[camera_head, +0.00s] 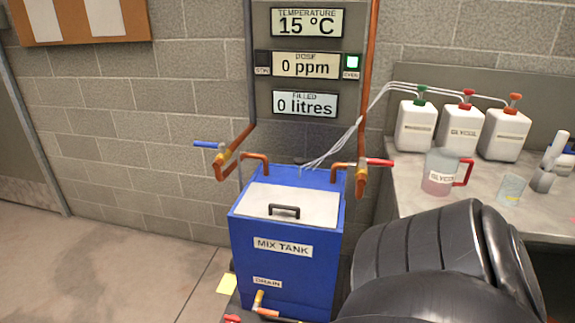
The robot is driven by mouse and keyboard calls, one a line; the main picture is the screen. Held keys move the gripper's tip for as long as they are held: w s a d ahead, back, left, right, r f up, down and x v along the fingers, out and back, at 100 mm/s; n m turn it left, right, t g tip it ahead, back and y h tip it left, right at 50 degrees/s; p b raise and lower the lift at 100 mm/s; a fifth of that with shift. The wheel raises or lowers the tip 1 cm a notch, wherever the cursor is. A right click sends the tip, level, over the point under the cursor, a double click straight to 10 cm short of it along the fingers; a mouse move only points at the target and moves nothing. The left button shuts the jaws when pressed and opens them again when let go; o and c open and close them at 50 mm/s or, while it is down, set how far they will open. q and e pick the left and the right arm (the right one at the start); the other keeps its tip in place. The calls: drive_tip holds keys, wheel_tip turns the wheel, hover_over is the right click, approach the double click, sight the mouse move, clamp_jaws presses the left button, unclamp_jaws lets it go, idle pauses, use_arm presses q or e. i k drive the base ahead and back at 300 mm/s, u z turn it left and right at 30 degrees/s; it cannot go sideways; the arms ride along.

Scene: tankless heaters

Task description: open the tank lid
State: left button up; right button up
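The blue mix tank (285,265) stands against the wall in the middle of the view. Its pale grey lid (262,203) lies flat and closed on top. A dark bar handle (284,211) sits near the lid's front edge, with nothing touching it. Neither of my grippers shows in this view. A large black rounded body at the lower right hides part of the floor and of the counter's front; I cannot tell if it is part of me.
Copper pipes with a blue valve handle (208,145) and a red one (380,162) flank the tank's rear. A display panel (304,66) hangs above. The counter (415,196) at right holds white jugs, a measuring jug (438,174) and a glass beaker (511,189). Floor at left is clear.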

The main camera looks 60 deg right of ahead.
sight(311, 207)
drive_tip(key=z, duration=1)
drive_tip(key=i, duration=1.05)
drive_tip(key=z, duration=0.95)
